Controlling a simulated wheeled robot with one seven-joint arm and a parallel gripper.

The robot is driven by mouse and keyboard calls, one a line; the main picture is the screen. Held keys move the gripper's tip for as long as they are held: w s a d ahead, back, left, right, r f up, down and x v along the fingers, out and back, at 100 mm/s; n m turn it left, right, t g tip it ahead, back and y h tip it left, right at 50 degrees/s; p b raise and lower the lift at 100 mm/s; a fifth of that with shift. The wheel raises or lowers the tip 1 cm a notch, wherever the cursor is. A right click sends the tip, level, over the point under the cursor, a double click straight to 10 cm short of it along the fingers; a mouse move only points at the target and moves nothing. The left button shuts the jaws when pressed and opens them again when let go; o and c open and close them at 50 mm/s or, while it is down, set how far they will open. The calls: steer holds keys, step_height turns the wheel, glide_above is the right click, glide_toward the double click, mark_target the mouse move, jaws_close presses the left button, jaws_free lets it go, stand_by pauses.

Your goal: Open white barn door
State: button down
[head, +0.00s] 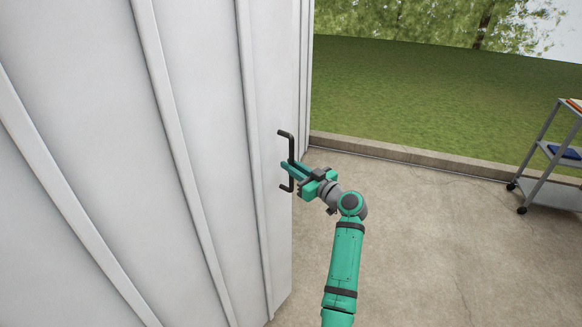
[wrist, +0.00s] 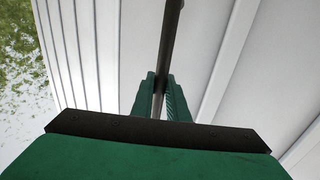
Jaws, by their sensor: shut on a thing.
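The white barn door (head: 190,120) fills the left side of the head view, with raised vertical ribs. A black bar handle (head: 291,148) stands on it near its right edge. My gripper (head: 288,167) is at the handle's middle, its fingers on either side of the bar. In the wrist view the green fingers (wrist: 161,100) are closed around the dark handle bar (wrist: 170,45), and the white ribbed door (wrist: 265,60) is behind it. The fingers hide part of the bar.
A grey wheeled cart (head: 548,165) with a blue item stands at the far right. A low concrete curb (head: 420,163) separates the concrete floor (head: 430,240) from the grass (head: 420,90). The floor right of the door is clear.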

steer(key=shift+d+f, duration=0.1)
steer(key=c, duration=1.7)
jaws_free()
steer(key=shift+s+d, duration=0.1)
steer(key=shift+d, duration=0.15)
steer(key=v, duration=1.1)
